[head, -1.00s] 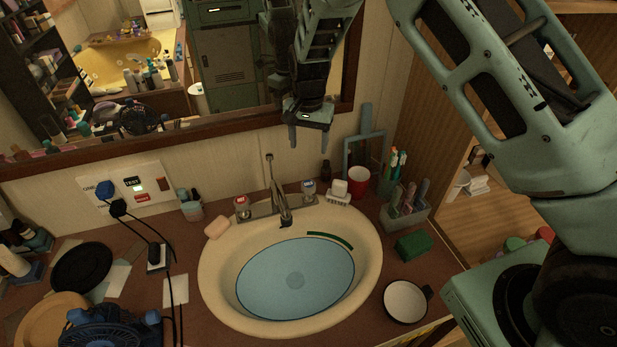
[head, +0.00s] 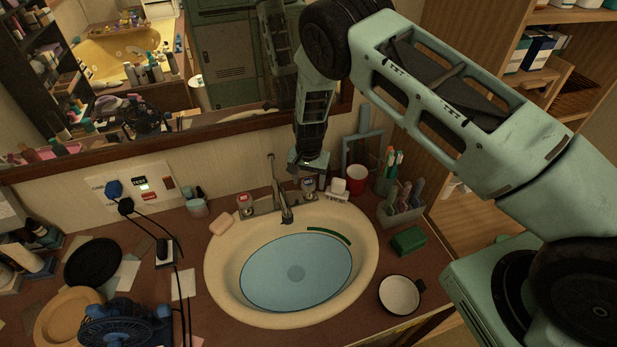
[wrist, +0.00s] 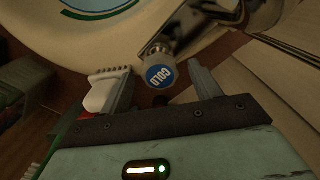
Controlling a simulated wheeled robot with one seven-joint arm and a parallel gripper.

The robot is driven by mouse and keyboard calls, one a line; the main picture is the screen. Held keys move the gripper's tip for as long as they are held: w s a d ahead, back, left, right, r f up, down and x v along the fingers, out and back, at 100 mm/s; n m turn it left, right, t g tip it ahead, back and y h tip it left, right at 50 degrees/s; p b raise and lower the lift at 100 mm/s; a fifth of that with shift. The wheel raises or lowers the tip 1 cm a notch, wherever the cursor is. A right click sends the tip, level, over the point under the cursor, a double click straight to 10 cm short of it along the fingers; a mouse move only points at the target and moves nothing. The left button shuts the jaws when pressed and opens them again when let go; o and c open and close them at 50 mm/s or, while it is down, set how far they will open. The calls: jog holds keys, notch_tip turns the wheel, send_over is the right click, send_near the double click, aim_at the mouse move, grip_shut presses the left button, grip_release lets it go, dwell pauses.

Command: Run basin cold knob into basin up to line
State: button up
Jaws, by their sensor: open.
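The cold knob (wrist: 160,72), grey with a blue cap reading COLD, sits at the right end of the faucet base; in the head view it shows (head: 308,184) just under my gripper (head: 309,170). In the wrist view my gripper (wrist: 158,80) is open, with one finger on each side of the knob; I cannot tell whether either touches it. The cream basin (head: 222,273) holds blue water (head: 285,285). A dark green line (head: 330,236) marks its back right inner wall, just above the water's edge. The faucet spout (head: 286,212) points over the basin.
The hot knob (head: 244,203) stands left of the spout. A white item (head: 337,187) on a soap rest is close right of the cold knob, with a red cup (head: 356,178) behind. The mirror frame (head: 200,137) and wall are close behind.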

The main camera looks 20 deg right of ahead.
jog(key=c, duration=1)
jog(key=shift+o, duration=0.2)
jog(key=shift+f+b, duration=0.1)
jog(key=shift+b, duration=0.25)
jog(key=n+b, duration=0.2)
jog(key=b, duration=0.1)
jog(key=shift+f+n, duration=0.1)
jog(key=shift+n, duration=0.3)
jog(key=shift+n+b, duration=1.65)
jog(key=shift+n, duration=0.35)
jog(key=shift+r, duration=0.2)
jog(key=o, duration=1)
jog(key=shift+c, duration=0.2)
